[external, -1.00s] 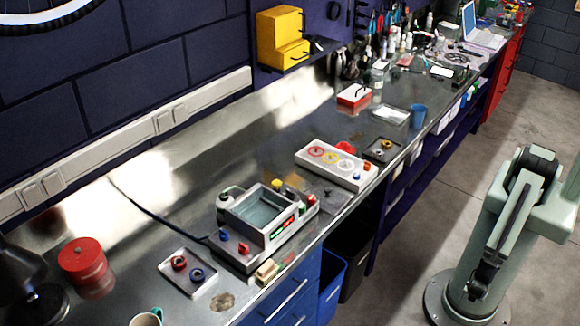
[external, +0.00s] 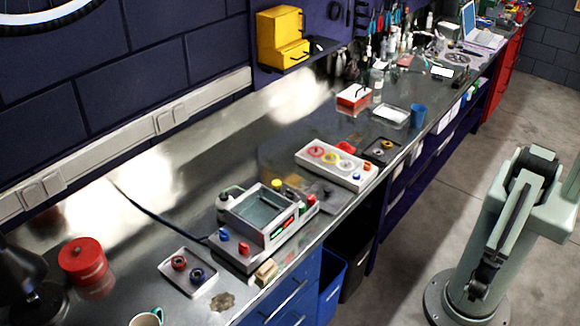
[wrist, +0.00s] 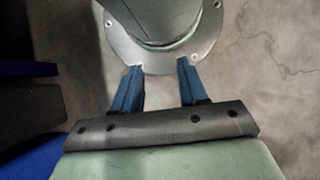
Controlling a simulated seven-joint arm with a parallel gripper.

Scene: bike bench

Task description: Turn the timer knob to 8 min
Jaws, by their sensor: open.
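A grey machine (external: 262,222) with an open rectangular basin stands on the metal bench in the external view. A blue knob (external: 223,234) and a red knob (external: 244,248) sit on its near-left panel. A white panel (external: 318,167) with coloured rings stands behind it and has a blue knob (external: 357,177) and an orange knob (external: 367,165). I cannot tell which is the timer knob, and no scale is readable. My gripper (wrist: 159,80) is open and empty in the wrist view, its blue fingers over the floor by my base, away from the bench.
A small tray (external: 202,285) with a red and a dark-blue knob lies left of the machine. A sponge-like block (external: 266,271) lies at the bench's front edge. A red canister (external: 83,260) and a mug (external: 147,317) stand at the left. Floor lies between bench and arm.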

